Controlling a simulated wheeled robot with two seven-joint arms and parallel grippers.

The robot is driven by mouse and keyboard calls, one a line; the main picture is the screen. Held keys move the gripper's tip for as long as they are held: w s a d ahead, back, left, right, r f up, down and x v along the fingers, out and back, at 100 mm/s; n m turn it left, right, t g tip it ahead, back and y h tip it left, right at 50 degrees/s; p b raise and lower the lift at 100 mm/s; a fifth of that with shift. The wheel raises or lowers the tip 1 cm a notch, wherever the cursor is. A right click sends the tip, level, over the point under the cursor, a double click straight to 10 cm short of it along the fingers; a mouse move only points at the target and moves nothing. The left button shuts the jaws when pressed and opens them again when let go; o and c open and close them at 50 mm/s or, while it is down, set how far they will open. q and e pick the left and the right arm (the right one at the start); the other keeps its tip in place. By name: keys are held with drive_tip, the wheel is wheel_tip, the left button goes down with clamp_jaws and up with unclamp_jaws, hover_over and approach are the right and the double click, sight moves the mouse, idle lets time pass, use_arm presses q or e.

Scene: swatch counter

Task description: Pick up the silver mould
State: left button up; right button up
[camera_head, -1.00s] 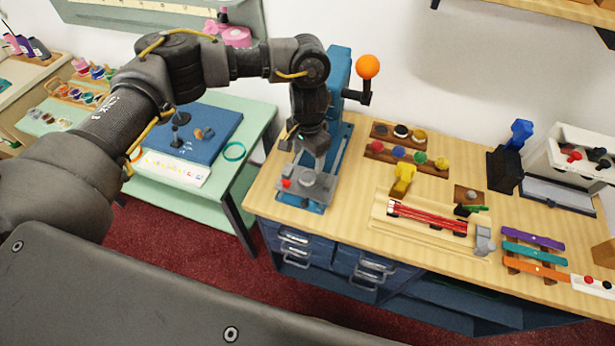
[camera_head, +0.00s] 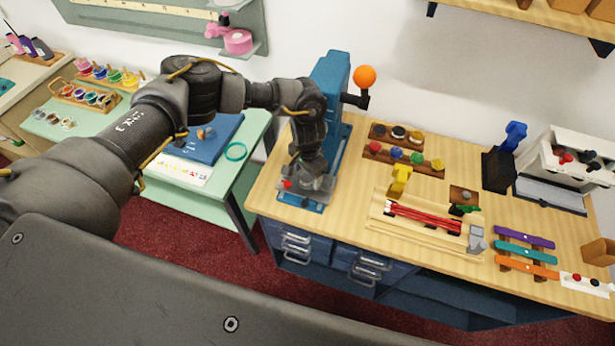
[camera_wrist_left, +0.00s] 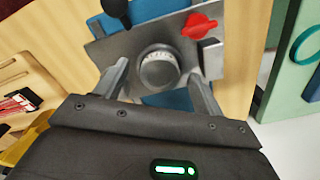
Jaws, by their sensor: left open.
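The silver mould (camera_wrist_left: 158,69) is a round metal piece with a ridged rim, sitting on the grey plate (camera_wrist_left: 127,48) of the blue press. My left gripper (camera_wrist_left: 157,82) is open, with one finger on each side of the mould; I cannot tell whether either finger touches it. In the head view my left gripper (camera_head: 312,178) is low over the front of the blue press (camera_head: 330,85) and largely hides the mould. My right gripper is not in view.
A red knob (camera_wrist_left: 199,26) sits on the plate close beside the mould. The press's lever with an orange ball (camera_head: 365,76) stands behind my wrist. Right of the press are a wooden rack of coloured pieces (camera_head: 403,158) and a wooden tray with red rods (camera_head: 425,218).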

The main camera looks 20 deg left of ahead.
use_arm(q)
drive_tip(key=c, duration=1.2)
drive_tip(key=shift+r, duration=0.1)
drive_tip(key=shift+w+r+b, duration=0.1)
drive_tip(key=shift+r+b, duration=0.4)
drive_tip(key=shift+b, duration=0.05)
drive_tip(key=shift+r+b, duration=0.6)
drive_tip(key=s+d+r+b, duration=0.3)
drive_tip(key=s+d+r, duration=0.4)
drive_tip(key=s+r, duration=0.3)
drive_tip(key=shift+s+d+r, duration=0.35)
drive_tip(key=shift+s, duration=0.65)
